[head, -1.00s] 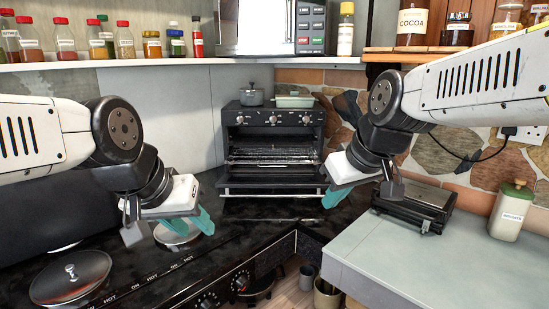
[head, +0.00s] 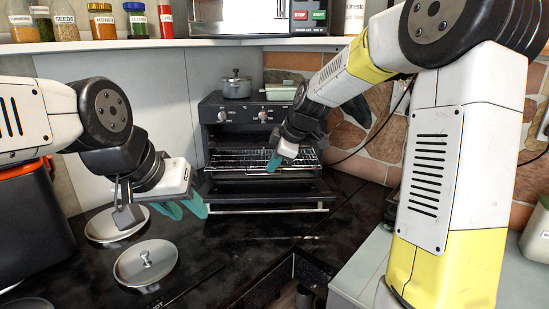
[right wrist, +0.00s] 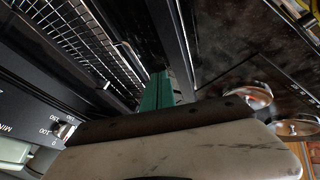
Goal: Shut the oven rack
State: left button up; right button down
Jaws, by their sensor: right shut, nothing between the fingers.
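The black oven (head: 240,112) stands at the back of the counter with its door (head: 265,200) folded down. The wire oven rack (head: 238,160) shows in the opening and seems to reach a little out over the door. It also shows at the upper left of the right wrist view (right wrist: 75,35). My right gripper (head: 273,166) is shut and empty at the front of the rack, right of its middle; its teal fingers fill the centre of the right wrist view (right wrist: 160,90). I cannot tell whether they touch the rack. My left gripper (head: 191,212) is open and empty above the counter, left of the door.
Pan lids (head: 146,264) lie on the dark counter (head: 235,245) at left. A grey pot (head: 236,86) and a green dish (head: 280,92) sit on the oven. A shelf (head: 120,43) with jars runs above. The counter before the door is clear.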

aim_at(264, 166)
jog(key=x, duration=0.5)
jog(key=shift+w+a+f, duration=0.15)
jog(key=shift+a+f, duration=0.05)
jog(key=shift+f, duration=0.05)
jog(key=shift+w+f, duration=0.15)
jog(key=shift+w, duration=1.05)
jog(key=shift+w+f, duration=0.1)
jog(key=shift+w, duration=0.5)
jog(key=w, duration=0.7)
jog(key=shift+w+d, duration=0.1)
jog(key=shift+w, duration=0.25)
